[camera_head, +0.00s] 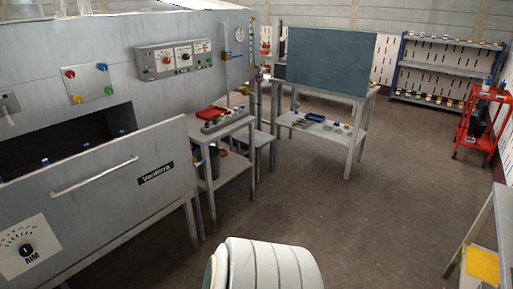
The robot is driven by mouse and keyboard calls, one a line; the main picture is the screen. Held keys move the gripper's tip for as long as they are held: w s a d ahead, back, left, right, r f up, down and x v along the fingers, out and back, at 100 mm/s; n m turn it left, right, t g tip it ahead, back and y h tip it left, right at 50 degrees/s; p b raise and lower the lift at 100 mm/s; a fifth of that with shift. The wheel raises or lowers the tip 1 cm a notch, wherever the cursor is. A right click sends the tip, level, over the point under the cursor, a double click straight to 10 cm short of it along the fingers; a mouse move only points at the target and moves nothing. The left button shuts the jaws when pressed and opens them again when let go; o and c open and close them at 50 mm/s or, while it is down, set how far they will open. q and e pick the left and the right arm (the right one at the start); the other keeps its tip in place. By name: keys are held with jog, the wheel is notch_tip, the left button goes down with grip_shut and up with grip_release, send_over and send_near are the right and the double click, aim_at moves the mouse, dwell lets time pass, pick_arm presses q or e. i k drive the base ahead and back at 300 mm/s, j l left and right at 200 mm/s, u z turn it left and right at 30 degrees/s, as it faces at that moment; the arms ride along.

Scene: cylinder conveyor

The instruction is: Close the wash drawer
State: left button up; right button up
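The wash drawer (110,178) is at the left of the head view, set in a large grey machine (120,40). Its grey front has a long bar handle (94,178), a dark name label and a dial at the lower left. The front stands out from the machine, with a dark opening (70,137) behind it, so the drawer is open. Several blue-topped items show just above its front edge; their lower parts are hidden. Neither of my grippers is in view.
A red cart (483,120) and shelving (450,55) are at the right. The middle floor is clear.

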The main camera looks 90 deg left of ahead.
aim_at(69, 207)
jog(key=u, duration=4)
